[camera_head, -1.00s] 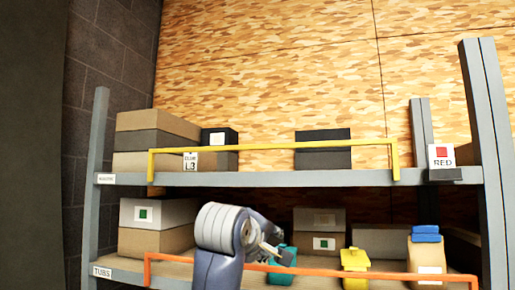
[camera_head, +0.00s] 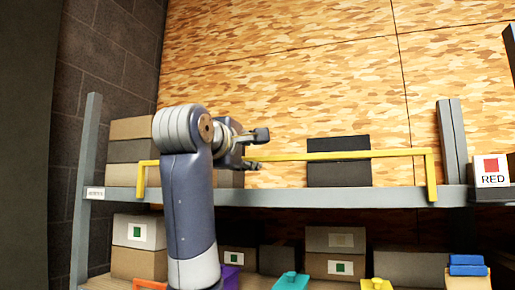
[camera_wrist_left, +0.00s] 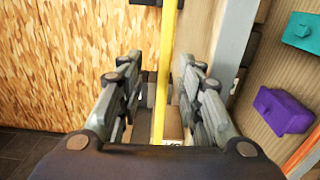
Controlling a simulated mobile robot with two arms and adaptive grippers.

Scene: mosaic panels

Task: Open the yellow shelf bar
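The yellow shelf bar (camera_head: 360,155) runs along the front of the upper shelf, raised above the board on end posts. Its left part is hidden behind my left arm. My left gripper (camera_head: 256,150) is at the bar, left of its middle, with its fingers pointing right in the head view. In the left wrist view, the yellow bar (camera_wrist_left: 168,70) passes between the two spread fingers of the left gripper (camera_wrist_left: 160,72). A gap shows on each side, so the gripper is open around the bar. My right gripper is not in view.
The grey upper shelf (camera_head: 300,197) holds dark and brown boxes (camera_head: 338,160) and a RED sign (camera_head: 491,170). The lower shelf has several boxes, a purple tub (camera_head: 231,277), a teal tub (camera_head: 291,281) and an orange bar (camera_head: 150,284).

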